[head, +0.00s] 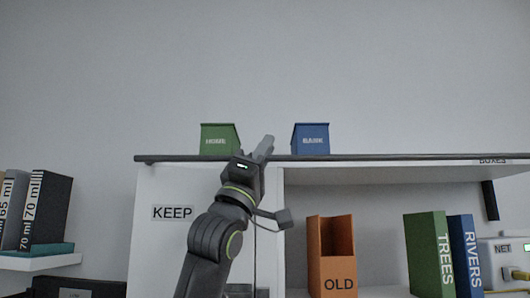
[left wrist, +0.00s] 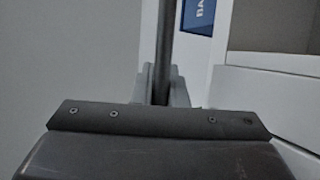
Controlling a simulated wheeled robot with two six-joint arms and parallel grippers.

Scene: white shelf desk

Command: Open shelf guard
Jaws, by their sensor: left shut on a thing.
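The shelf guard is a long dark bar (head: 400,157) that runs along the front top edge of the white shelf desk in the head view. My left gripper (head: 263,148) reaches up to the bar left of its middle and is shut on it. In the left wrist view the bar (left wrist: 166,45) runs up from between the fingers of the left gripper (left wrist: 161,88). The gripper hides a short piece of the bar. My right gripper is not in view.
A green box (head: 219,139) and a blue box (head: 310,139) stand on the top behind the bar. Below are an orange file holder (head: 331,270), a green book (head: 429,254) and a blue book (head: 466,254). Dark binders (head: 46,210) stand at left. Above the top is free.

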